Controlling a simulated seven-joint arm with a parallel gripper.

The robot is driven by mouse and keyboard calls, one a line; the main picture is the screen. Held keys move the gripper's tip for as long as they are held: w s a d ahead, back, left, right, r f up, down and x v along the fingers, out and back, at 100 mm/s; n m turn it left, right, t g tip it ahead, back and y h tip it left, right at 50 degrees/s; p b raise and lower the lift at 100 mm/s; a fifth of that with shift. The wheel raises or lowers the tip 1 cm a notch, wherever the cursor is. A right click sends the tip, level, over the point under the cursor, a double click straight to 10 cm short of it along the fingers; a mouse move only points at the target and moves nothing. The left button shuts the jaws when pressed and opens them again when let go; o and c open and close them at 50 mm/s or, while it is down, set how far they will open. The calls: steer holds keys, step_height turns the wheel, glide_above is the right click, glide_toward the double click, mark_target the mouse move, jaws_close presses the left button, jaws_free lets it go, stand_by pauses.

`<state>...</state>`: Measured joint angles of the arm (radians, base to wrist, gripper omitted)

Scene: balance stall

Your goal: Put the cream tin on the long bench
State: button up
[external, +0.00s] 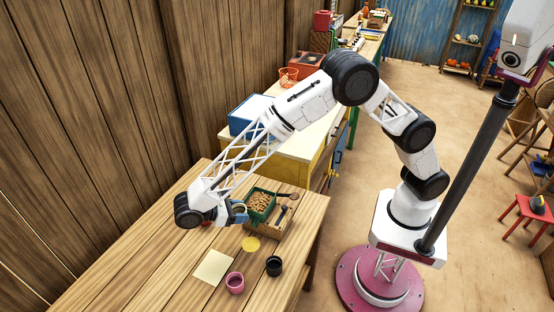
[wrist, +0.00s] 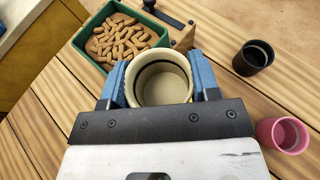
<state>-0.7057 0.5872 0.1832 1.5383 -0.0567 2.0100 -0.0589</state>
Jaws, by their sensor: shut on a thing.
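My gripper (wrist: 163,88) has its two blue fingers closed on either side of the cream tin (wrist: 165,102), a round, open-topped tin with a dark ring inside. The tin looks empty and upright. In the external view my gripper (external: 239,213) is at the near wooden plank bench (external: 130,265), left of the green tray, and mostly hides the tin. I cannot tell whether the tin touches the bench top. A further long worktop (external: 366,48) runs along the wall at the back; the frames do not show which one is named the long bench.
A green tray of brown pieces (wrist: 117,42) stands just beyond the tin, by a wooden box with dark-handled tools. A black cup (external: 274,266), a pink cup (external: 235,283), a cream sheet (external: 213,267) and a yellow disc (external: 251,244) are nearby. The bench's left part is clear.

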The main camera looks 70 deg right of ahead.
steer(key=shift+s+a+f+n+t+h, duration=0.15)
steer(key=shift+s+n+t+h, duration=0.25)
steer(key=shift+n+t, duration=0.35)
steer(key=shift+s+a+f+n+t+h, duration=0.2)
steer(key=shift+s+n+t+h, duration=0.15)
steer(key=shift+n+t+h, duration=0.35)
steer(key=shift+s+a+f+n+t+h, duration=0.15)
steer(key=shift+s+n+t+h, duration=0.2)
steer(key=shift+n+t, duration=0.4)
steer(key=s+a+f+n+t+h, duration=0.1)
steer(key=s+n+t, duration=0.1)
steer(key=n+t, duration=0.3)
steer(key=n+t+y, duration=1.3)
steer(key=n+t, duration=0.1)
steer(key=n, duration=0.4)
glide_above(262, 292)
steer(key=shift+w+f, duration=0.1)
steer(key=shift+f, duration=0.05)
steer(key=shift+f, duration=3.1)
steer(key=shift+f, duration=1.85)
